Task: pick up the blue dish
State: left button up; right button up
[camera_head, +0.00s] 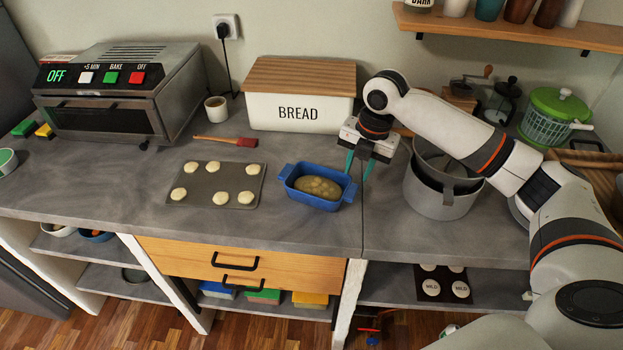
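The blue dish (311,199) stands upright on the grey counter, right of the baking tray. It has a handle at each end and holds a yellowish-brown loaf or dough (318,186). My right gripper (359,167) points down just behind and above the dish's right end, with its two teal fingers apart and nothing seen between them. I cannot tell whether a finger touches the dish. My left gripper is not in view.
A baking tray (220,196) with several pale dough rounds lies left of the dish. A bread box (290,110) stands behind it, and grey pots (436,202) stand to its right. A red brush (240,142) lies near the toaster oven (120,112). The counter before the dish is clear.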

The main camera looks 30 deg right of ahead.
aim_at(351, 191)
jog(key=f, duration=0.2)
jog(key=s+f, duration=0.1)
jog(key=shift+a+f+p, duration=0.2)
jog(key=shift+f+p, duration=0.1)
jog(key=shift+f, duration=0.05)
jog(key=f, duration=0.1)
jog(key=w+f+p, duration=0.1)
jog(key=f, duration=0.1)
jog(key=shift+w+a+f, duration=0.15)
jog(key=shift+a+f, duration=0.1)
notch_tip(351, 191, down, 2)
jog(key=shift+a+f+p, duration=0.1)
jog(key=shift+p, duration=0.2)
jog(key=shift+w+f, duration=0.15)
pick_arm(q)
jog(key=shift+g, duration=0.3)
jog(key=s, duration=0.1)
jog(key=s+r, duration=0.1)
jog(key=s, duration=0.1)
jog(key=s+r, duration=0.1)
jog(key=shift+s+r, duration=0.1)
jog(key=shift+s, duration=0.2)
pick_arm(e)
grip_shut()
